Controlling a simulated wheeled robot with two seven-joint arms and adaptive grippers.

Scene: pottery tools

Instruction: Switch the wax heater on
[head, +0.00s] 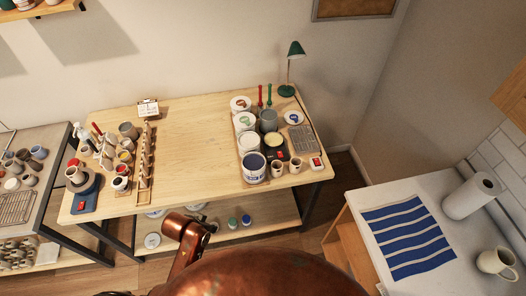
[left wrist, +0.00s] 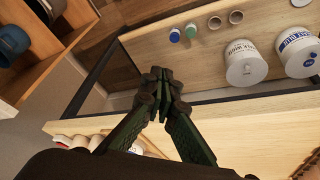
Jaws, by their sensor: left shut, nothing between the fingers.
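A small dark heater with a pot of cream-coloured wax (head: 274,141) appears to be the wax heater. It stands among the pots on the right part of the wooden table, with a red switch (head: 279,155) on its front. Whether the switch is on or off is too small to tell. My left gripper (head: 211,228) is in front of the table's front edge, apart from the heater. In the left wrist view its dark green fingers (left wrist: 162,84) are shut with nothing between them. The heater does not show in that view. My right gripper is not in view.
White tubs (head: 254,167) and small cups (head: 296,165) crowd around the heater. A white box with a red switch (head: 317,163) is at the right edge. The wooden table's middle (head: 195,150) is clear. Buckets (left wrist: 245,65) stand on the lower shelf.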

